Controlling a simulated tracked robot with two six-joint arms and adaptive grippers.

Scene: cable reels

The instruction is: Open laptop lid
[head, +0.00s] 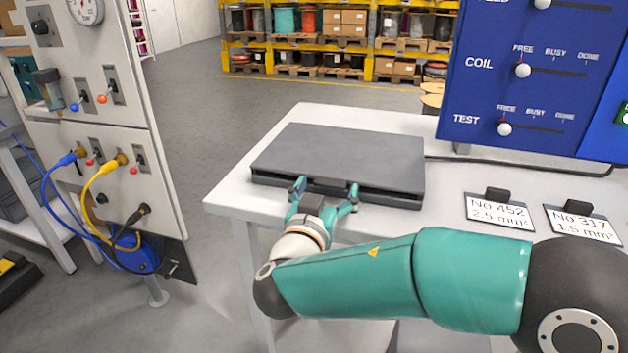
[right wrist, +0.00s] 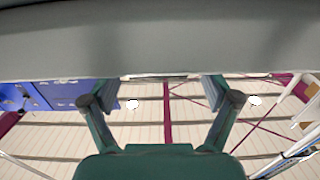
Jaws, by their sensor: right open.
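The dark grey laptop (head: 340,152) lies on the white table, its lid down flat over the base. A dark gap runs along its front edge between lid and base. My right gripper (head: 326,188) is open at the middle of that front edge, one finger on each side of a small tab. Whether the fingers touch the lid is unclear. In the right wrist view the grey laptop (right wrist: 160,45) spans the top, and the spread fingers (right wrist: 160,95) reach up to its edge with nothing between them. My left gripper is out of view.
The white table (head: 235,190) has free room left of the laptop. Right of it stand label cards (head: 498,212) and a blue status board (head: 545,80). A panel with cables (head: 95,160) stands at the left, apart from the table.

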